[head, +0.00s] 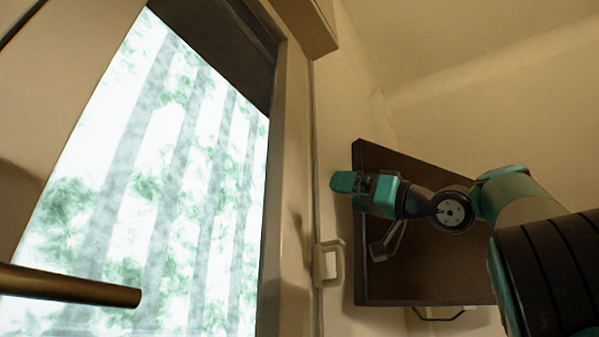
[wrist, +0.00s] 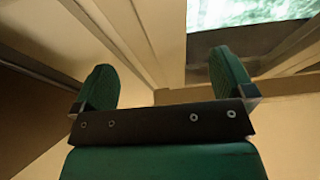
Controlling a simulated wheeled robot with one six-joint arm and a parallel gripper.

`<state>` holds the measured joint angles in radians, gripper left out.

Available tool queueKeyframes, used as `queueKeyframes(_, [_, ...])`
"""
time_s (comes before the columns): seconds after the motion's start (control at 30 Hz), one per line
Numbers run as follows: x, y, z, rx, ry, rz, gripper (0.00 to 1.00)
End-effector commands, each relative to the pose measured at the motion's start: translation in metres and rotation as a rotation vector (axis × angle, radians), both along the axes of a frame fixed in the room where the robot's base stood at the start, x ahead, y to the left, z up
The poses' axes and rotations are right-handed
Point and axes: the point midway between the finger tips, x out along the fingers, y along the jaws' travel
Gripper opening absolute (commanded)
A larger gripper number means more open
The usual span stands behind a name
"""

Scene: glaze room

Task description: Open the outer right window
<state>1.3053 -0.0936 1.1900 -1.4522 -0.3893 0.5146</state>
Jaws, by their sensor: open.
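The window (head: 165,170) fills the left of the head view, with pale trees behind its glass and a beige frame (head: 285,190) on its right side. I cannot tell whether this is the outer right one. A pale bracket-shaped handle (head: 329,262) sits at the frame's right edge, low down. My gripper (head: 345,182) is above and slightly right of that handle in the picture, apart from it. In the wrist view its two green fingers (wrist: 164,82) stand wide apart with nothing between them. Part of a window (wrist: 245,14) shows beyond the right finger; no handle is visible there.
A dark brown panel or box (head: 430,240) is on the wall behind my gripper and arm, with a small handle (head: 440,314) at its bottom. A brown rod (head: 70,286) juts in at lower left. A beige box (head: 305,22) hangs above the frame.

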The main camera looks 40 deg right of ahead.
Motion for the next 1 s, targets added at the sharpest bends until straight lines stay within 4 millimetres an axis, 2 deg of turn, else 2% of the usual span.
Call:
queueKeyframes(0.03, [0.003,0.002,0.010,0.005,0.002,0.003,1.00])
queueKeyframes(0.5, [0.037,0.018,0.022,0.002,0.007,0.005,1.00])
queueKeyframes(0.8, [0.084,0.035,0.039,0.000,0.005,0.007,1.00])
queueKeyframes(1.0, [0.106,0.042,0.047,0.000,0.005,0.003,1.00])
